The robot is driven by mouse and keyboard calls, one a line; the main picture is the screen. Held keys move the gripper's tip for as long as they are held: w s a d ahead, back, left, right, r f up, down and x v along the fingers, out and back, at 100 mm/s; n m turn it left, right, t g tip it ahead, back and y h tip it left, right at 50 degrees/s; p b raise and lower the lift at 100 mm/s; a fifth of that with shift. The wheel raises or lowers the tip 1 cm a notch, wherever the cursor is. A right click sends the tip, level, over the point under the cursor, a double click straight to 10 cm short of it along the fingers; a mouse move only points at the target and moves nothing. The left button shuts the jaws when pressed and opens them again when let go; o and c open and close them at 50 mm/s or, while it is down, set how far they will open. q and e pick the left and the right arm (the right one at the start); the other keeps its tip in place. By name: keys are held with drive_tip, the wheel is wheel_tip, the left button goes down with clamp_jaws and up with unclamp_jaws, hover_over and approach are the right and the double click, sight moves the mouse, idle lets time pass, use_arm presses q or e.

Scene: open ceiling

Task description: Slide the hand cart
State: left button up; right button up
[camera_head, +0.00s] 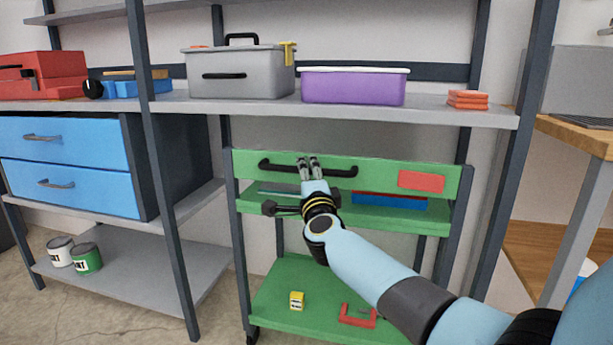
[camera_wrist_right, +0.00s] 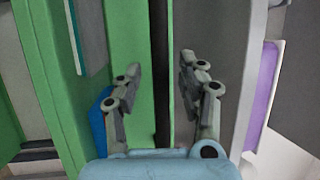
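The green hand cart (camera_head: 285,303) stands below the grey shelf, with a black handle bar (camera_head: 342,172) across its upper panel. My right gripper (camera_head: 308,160) is at the handle, left of its middle. In the right wrist view, the handle (camera_wrist_right: 161,70) runs between the two fingers of the gripper (camera_wrist_right: 160,75), which are apart with a gap on each side of the bar. I cannot tell how far the fingertips reach past the bar. My left gripper is not in view.
A grey toolbox (camera_head: 236,75) and a purple bin (camera_head: 353,86) stand on the shelf (camera_head: 400,112) above the cart. Shelf posts (camera_head: 510,150) flank the cart. A wooden table (camera_head: 580,135) is at right. Blue drawers (camera_head: 65,160) are at left. Floor shows at lower left.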

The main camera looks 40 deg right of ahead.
drive_tip(key=shift+w+d+r, duration=0.15)
drive_tip(key=shift+w+d, duration=0.15)
drive_tip(key=shift+w, duration=0.3)
clamp_jaws()
